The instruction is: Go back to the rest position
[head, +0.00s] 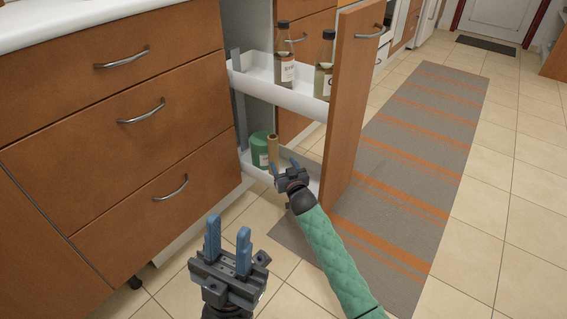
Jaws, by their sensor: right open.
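My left gripper (228,236) is in the lower middle of the head view, above the tiled floor. Its blue fingers point up and stand apart, with nothing between them. My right gripper (284,164) is at the end of the green-sleeved arm, by the lower shelf (254,172) of the pulled-out cabinet unit. Its blue fingers are apart and appear empty. A green jar (260,150) and a tan bottle-like item (273,148) stand on that shelf just behind the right gripper. I cannot tell whether the gripper touches either one.
The pull-out unit stands open with its wooden front panel (352,100) right of my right gripper. Its upper shelf (262,86) holds two labelled bottles (284,55). Wooden drawers (130,110) fill the left. A grey and orange striped rug (415,150) lies at right; the floor there is clear.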

